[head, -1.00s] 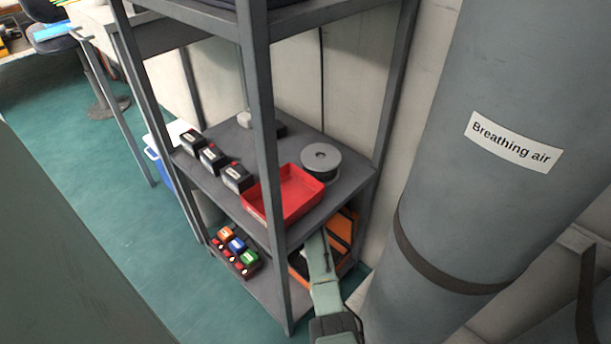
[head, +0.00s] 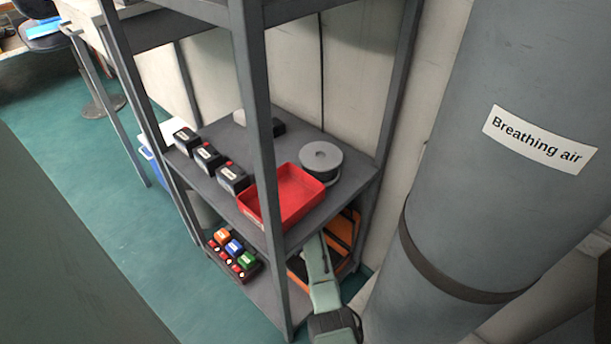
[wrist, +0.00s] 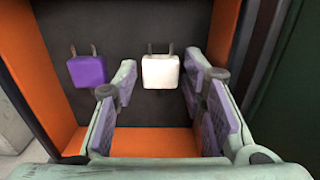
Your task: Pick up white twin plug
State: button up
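The white twin plug (wrist: 161,73) shows in the wrist view, its two prongs pointing up against the dark back of an orange-edged box (wrist: 200,20). A purple twin plug (wrist: 88,71) is to its left. My gripper (wrist: 159,84) is open. Its two fingers reach toward the white plug, one on each side of it, with nothing held between them. I cannot tell whether either fingertip touches the plug. In the head view the orange box (head: 344,233) is on the lower shelf, and the plugs and my gripper's fingers are hidden there.
Above the box is a shelf (head: 310,225) with a red tray (head: 300,185), a grey spool (head: 321,157) and black boxes (head: 207,157). A rack post (head: 268,160) stands left of my arm. A large grey cylinder (head: 480,190) stands close on the right.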

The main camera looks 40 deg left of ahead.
jog(key=shift+c, duration=0.5)
jog(key=c, duration=0.7)
jog(key=shift+r, duration=0.15)
